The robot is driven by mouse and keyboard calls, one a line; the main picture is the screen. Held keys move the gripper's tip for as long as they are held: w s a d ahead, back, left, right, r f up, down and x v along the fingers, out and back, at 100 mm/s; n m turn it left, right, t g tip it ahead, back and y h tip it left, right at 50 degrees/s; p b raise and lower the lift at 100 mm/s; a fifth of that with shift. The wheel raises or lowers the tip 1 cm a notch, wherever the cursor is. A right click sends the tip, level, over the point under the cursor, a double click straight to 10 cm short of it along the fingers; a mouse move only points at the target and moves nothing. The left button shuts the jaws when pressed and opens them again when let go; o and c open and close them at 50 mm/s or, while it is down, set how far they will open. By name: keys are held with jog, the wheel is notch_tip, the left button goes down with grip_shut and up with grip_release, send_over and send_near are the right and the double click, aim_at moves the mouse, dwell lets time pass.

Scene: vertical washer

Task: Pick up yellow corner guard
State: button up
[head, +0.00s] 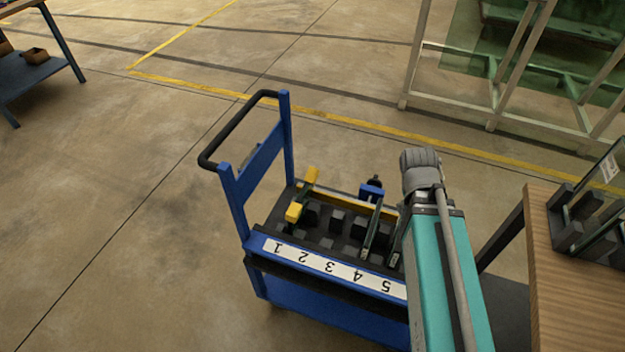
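A blue cart (262,160) stands in the middle of the head view with a black rack of blocks and slots on top. At the rack's left end, a dark bar carries two yellow corner guards: one at its far end (311,174) and one at its near end (293,212). Both look upright on the bar and nothing touches them. My teal arm rises from the bottom right over the cart's right side, and its grey joint is right of the guards. My gripper cannot be made out; the arm may hide it.
A white strip numbered 1 to 5 (330,267) runs along the cart's near edge. A black handle (236,130) rises at the cart's left.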

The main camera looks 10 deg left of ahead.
jog(key=w+a+f+n+t+h+b, duration=0.25)
jog(key=a+f+n+b, duration=0.2)
jog(key=a+n, duration=0.25)
jog(key=n+t+y+b, duration=0.3)
jog(key=n+t+b, duration=0.8)
jog(key=n, duration=1)
send_near(313, 172)
notch_tip(313, 172, up, 3)
jog(key=s+g+b, duration=0.1)
jog(key=s+g, duration=0.1)
jog(key=s, duration=0.1)
jog(key=shift+f+t, duration=0.2)
jog(key=shift+t, duration=0.05)
jog(key=b+x, duration=0.3)
jog(key=x, duration=0.4)
jog(key=shift+w+a+f, duration=0.15)
jog(key=shift+w+f, duration=0.25)
jog(key=shift+w, duration=0.35)
jog(key=shift+w, duration=0.1)
